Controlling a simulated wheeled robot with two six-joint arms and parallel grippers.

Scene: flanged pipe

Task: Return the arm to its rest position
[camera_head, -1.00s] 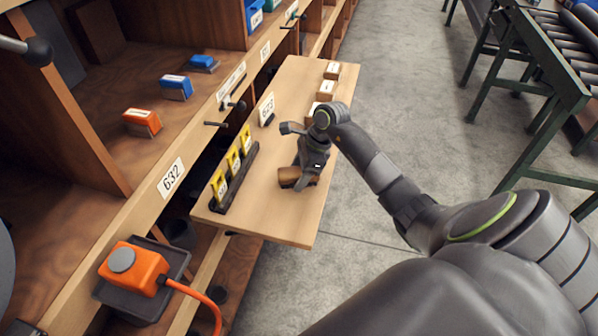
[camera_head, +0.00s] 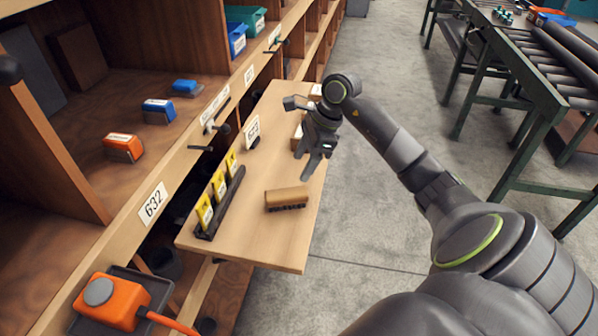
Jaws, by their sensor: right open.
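My right arm comes in from the lower right in the head view. Its gripper (camera_head: 309,171) is open and empty, with its fingers pointing down over the wooden pull-out board (camera_head: 262,240). A tan wooden block with a dark bristled underside, like a brush (camera_head: 287,198), lies on the board just below and left of the fingertips, apart from them. My left gripper is not in view.
A black rack with yellow tags (camera_head: 220,204) stands on the board's left side. Small labelled boxes (camera_head: 316,91) sit at its far end, partly hidden by my arm. Shelves with stamps (camera_head: 123,147) stand left; a roller conveyor (camera_head: 545,70) stands right. Grey floor between is clear.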

